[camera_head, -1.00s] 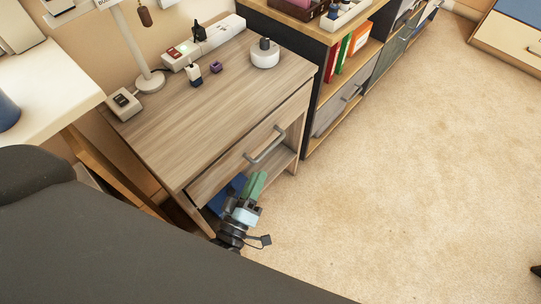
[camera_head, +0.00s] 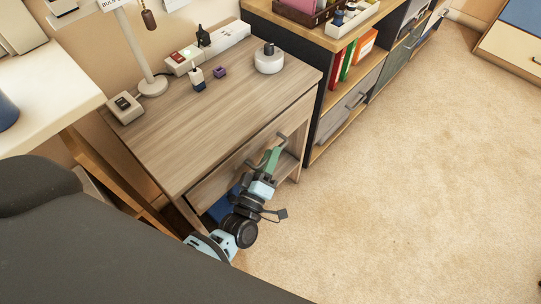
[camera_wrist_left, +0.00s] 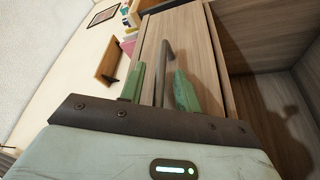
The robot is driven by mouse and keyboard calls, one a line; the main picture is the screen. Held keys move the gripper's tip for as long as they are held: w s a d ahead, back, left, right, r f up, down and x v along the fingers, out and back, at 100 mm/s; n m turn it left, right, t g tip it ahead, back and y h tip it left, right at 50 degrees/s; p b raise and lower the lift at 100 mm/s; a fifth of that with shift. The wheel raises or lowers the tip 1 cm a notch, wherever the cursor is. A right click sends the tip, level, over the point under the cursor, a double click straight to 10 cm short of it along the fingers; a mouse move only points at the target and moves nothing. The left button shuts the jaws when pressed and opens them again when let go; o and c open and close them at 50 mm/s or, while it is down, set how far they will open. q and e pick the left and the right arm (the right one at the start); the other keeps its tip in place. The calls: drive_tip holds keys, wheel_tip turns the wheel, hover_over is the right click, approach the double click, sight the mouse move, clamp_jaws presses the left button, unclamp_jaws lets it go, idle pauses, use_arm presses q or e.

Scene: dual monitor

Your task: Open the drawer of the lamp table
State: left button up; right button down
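The wooden lamp table (camera_head: 205,115) stands against the wall in the head view. Its drawer front (camera_head: 215,188) appears closed, with a grey bar handle (camera_head: 281,137). My left gripper (camera_head: 272,158) is at the handle, in front of the drawer. In the left wrist view, the handle (camera_wrist_left: 167,50) runs between the two green fingers of the left gripper (camera_wrist_left: 160,88). The fingers are apart, with gaps visible beside the bar. The drawer front (camera_wrist_left: 200,45) fills the area behind the handle. My right gripper is not in view.
A lamp base (camera_head: 153,86), a white round device (camera_head: 269,60) and small items stand on the tabletop. A shelf unit (camera_head: 330,120) stands close on the right. A white desk (camera_head: 45,95) is at left. The carpet (camera_head: 420,180) in front is clear.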

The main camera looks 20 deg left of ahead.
use_arm(q)
drive_tip(key=shift+w, duration=0.25)
clamp_jaws()
idle(0.3)
